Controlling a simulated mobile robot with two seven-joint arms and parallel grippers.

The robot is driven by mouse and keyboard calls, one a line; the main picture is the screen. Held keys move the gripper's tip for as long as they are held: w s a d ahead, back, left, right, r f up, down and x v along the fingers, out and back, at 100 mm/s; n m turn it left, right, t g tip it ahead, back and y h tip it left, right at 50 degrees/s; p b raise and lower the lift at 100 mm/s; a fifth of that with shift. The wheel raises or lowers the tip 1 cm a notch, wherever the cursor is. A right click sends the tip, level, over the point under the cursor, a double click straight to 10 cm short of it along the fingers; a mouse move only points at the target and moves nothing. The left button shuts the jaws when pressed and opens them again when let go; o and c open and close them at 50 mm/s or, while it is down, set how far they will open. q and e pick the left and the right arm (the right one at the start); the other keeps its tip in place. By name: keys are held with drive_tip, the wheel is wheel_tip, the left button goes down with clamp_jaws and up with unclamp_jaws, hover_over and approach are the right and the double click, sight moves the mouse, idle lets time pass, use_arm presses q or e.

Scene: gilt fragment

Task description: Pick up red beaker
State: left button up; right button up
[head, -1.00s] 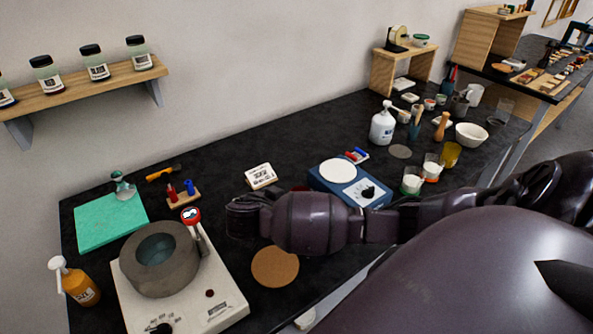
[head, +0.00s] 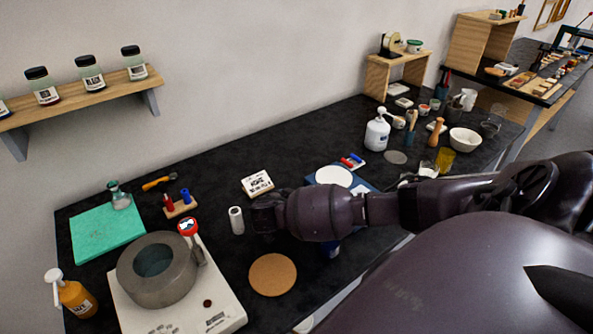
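I cannot pick out a clear red beaker. A small red-topped vial (head: 168,202) stands beside a blue one in a wooden block on the left of the bench. At the far right, a yellow glass beaker (head: 445,160) stands near a clear beaker with pale contents (head: 428,170). My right arm reaches in from the right, low over the bench. My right gripper (head: 261,214) is dark and seen from behind, just right of a white cylinder (head: 236,220). Its fingers are too hidden to tell their opening. My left gripper is not in view.
A cork disc (head: 273,275) lies below my arm. A blue scale (head: 362,185) is partly hidden behind my arm. A pump bottle (head: 377,132) stands beyond.

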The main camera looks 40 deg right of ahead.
drive_tip(key=shift+c, duration=0.5)
drive_tip(key=c, duration=0.9)
drive_tip(key=shift+r, duration=0.1)
drive_tip(key=shift+c, duration=0.2)
wheel_tip(320, 180, up, 20)
drive_tip(key=shift+f, duration=0.2)
idle(0.6)
